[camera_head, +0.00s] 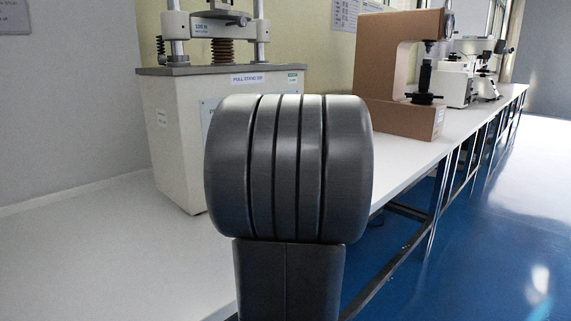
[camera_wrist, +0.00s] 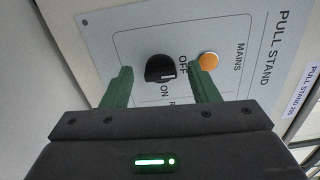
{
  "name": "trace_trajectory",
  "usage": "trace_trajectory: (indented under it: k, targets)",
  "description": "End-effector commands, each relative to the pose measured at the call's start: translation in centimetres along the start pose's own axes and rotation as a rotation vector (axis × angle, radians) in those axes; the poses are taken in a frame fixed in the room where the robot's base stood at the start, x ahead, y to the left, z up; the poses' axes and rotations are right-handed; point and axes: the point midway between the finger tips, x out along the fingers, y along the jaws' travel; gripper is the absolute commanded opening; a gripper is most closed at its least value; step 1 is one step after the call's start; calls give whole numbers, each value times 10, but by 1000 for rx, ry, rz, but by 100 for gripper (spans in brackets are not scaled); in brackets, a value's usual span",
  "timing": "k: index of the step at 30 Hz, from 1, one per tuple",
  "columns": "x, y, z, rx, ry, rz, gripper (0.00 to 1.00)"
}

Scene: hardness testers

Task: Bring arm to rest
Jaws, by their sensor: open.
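My gripper (camera_wrist: 160,84) shows in the wrist view with its two green fingers apart and nothing between them. It faces the pull stand's grey panel (camera_wrist: 122,28). A black rotary knob (camera_wrist: 160,69), marked OFF and ON, shows between and beyond the fingertips. An orange lamp (camera_wrist: 209,61) under the word MAINS sits by the right fingertip. I cannot tell how far the fingertips are from the panel. In the head view, my dark arm link hides the gripper and much of the pull stand (camera_head: 178,120).
The pull stand rests on a long white bench (camera_head: 90,250). A brown tester (camera_head: 385,75) stands further along it at the right, with white instruments (camera_head: 455,82) beyond. A grey wall (camera_head: 70,110) is at the left. The blue floor (camera_head: 470,250) at the right is clear.

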Motion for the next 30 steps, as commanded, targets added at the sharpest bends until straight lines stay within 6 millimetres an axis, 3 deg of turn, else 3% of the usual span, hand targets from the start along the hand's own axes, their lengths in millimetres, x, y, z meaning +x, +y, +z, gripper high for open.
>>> trace_trajectory:
  k: [30]
  targets:
    - [-1,-6,0,487,1,2,55]
